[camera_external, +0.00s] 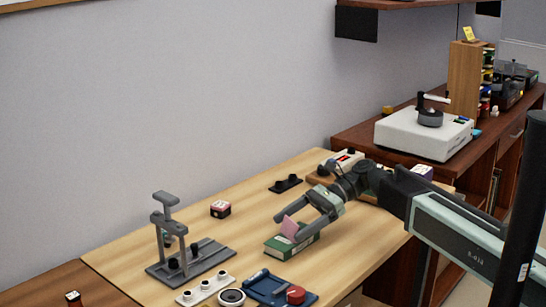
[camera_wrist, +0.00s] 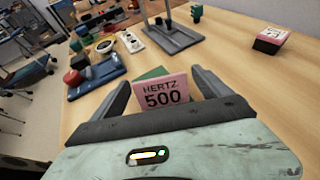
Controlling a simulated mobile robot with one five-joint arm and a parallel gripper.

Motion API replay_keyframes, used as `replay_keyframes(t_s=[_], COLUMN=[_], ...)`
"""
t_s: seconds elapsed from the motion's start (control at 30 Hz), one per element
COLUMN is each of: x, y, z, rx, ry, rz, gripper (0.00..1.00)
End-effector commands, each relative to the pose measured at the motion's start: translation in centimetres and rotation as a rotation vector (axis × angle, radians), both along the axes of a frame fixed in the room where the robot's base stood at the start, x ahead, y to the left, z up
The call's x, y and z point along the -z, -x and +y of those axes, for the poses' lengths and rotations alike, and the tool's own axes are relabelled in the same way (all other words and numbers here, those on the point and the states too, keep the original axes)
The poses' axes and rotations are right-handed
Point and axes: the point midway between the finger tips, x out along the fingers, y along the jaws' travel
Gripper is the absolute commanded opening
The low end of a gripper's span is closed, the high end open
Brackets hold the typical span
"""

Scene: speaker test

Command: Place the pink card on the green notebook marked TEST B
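The pink card (camera_wrist: 162,92) reads "HERTZ 500" and stands tilted between my gripper's two fingers in the wrist view. It also shows in the external view (camera_external: 289,229), over or against the green notebook (camera_external: 282,249). A little of the notebook's green cover (camera_wrist: 152,73) shows behind the card. My gripper (camera_external: 288,229) reaches down from the right, its fingers spread about as wide as the card, one along each side edge. I cannot tell whether they press on the card, nor whether the card touches the notebook. Any notebook marking is too small to read.
A grey stand (camera_external: 187,247) is left of the notebook. A blue tray (camera_external: 262,288) with a red knob, a ring (camera_external: 231,297) and a white strip of knobs (camera_external: 205,290) lie in front. A small pink-and-black box (camera_external: 220,209) stands farther back. The table between is clear.

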Motion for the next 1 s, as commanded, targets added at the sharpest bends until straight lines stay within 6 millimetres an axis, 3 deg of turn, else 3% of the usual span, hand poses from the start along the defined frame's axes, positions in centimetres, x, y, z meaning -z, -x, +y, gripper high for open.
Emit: replay_keyframes(t_s=[0.23,0.7,1.0], x=[-0.6,-4.6,-4.9], y=[0.0,-3.8,-4.3], z=[-0.1,-8.9,-10.3], rx=[0.000,0.002,0.000], ry=[0.000,0.000,0.000], rz=[0.000,0.000,0.000], gripper=[0.88,0.88,0.88])
